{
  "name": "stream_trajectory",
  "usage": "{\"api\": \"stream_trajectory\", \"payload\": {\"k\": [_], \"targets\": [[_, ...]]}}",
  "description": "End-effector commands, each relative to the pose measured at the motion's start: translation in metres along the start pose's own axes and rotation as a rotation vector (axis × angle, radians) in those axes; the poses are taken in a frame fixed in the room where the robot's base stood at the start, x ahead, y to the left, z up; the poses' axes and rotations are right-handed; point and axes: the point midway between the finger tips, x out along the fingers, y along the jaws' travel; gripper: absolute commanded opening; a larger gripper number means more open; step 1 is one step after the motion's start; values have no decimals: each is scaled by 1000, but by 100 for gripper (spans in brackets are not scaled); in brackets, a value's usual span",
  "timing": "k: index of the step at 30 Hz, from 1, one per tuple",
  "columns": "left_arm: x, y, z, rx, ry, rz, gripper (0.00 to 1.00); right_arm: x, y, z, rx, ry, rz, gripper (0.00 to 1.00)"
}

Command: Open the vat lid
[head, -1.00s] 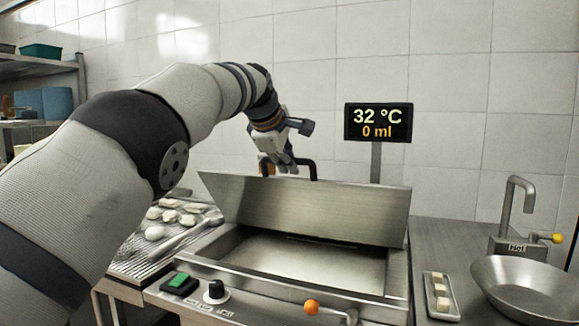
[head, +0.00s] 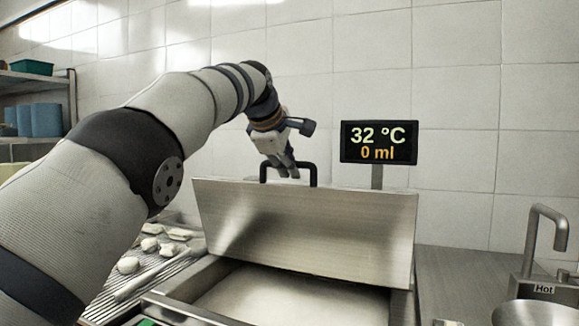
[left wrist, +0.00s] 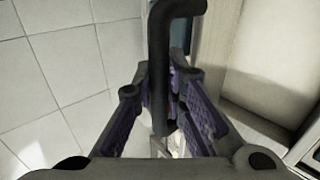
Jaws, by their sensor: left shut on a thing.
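The metal vat lid (head: 300,232) is raised and tilted back in the head view, with the open vat (head: 290,294) below it. A black handle (head: 313,174) stands on the lid's upper edge. My left gripper (head: 288,172) is at this handle and shut on it. In the left wrist view, the dark handle bar (left wrist: 160,75) runs between the purple-padded fingers of my left gripper (left wrist: 168,125). My right gripper is not in view.
A display (head: 379,142) reading 32 °C and 0 ml stands behind the lid. A perforated tray (head: 150,268) with white pieces lies to the left. A tap (head: 540,235) and a metal bowl (head: 545,312) are at the right.

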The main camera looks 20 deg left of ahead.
Motion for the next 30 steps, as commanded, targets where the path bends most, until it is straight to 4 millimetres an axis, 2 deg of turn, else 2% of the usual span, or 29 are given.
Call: {"api": "stream_trajectory", "payload": {"k": [5, 6, 8, 19, 23, 27, 30], "targets": [[-1, 0, -1, -2, 2, 2, 0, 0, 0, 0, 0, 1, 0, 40], [-1, 0, -1, -2, 2, 2, 19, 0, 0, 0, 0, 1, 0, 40], [-1, 0, -1, -2, 2, 2, 32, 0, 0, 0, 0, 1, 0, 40], [-6, 1, 0, 0, 1, 2, 33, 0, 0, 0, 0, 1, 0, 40], [-28, 1, 0, 0, 1, 3, 33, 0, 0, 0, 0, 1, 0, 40], [-70, 2, 0, 0, 1, 5, 33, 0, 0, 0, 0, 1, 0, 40], [-94, 1, 0, 0, 1, 5, 33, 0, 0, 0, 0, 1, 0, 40]]}}
